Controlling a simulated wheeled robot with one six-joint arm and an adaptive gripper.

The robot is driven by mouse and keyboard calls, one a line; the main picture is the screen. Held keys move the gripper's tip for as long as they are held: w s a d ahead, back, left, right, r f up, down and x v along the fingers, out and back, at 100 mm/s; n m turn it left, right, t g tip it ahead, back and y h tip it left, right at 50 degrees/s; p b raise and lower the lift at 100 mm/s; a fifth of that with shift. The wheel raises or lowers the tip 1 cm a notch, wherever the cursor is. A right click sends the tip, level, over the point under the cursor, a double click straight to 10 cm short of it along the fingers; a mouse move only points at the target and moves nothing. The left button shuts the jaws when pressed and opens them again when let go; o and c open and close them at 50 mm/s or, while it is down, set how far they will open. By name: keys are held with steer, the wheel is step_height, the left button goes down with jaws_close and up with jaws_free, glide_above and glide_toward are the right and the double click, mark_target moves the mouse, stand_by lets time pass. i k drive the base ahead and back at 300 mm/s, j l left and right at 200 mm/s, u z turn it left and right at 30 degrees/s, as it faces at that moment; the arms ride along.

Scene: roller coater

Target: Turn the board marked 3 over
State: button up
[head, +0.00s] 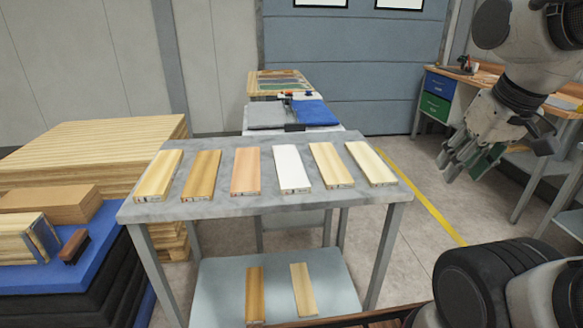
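Several boards lie side by side in a row on the grey table (225,208). From left to right they are a pale yellow board (159,174), a golden-brown board (202,174), a pinkish board (245,170), a white board (291,168), a cream board (331,164) and another cream board (370,162). Small labels show on their near ends, but they are too small to read, so I cannot tell which is marked 3. My gripper (460,168) hangs at the right, apart from the table and boards. Its fingers look spread and empty.
Two more boards (255,293) (303,289) lie on the table's lower shelf (218,285). A blue-topped stack (85,275) with blocks and a brush (74,246) stands at left. Another bench (262,132) is behind. A workbench (440,85) stands at right.

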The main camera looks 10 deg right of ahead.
mark_target(293, 177)
steer(key=i+j+u, duration=0.2)
steer(key=i, duration=0.3)
steer(key=i+j+u, duration=0.2)
steer(key=i, duration=0.25)
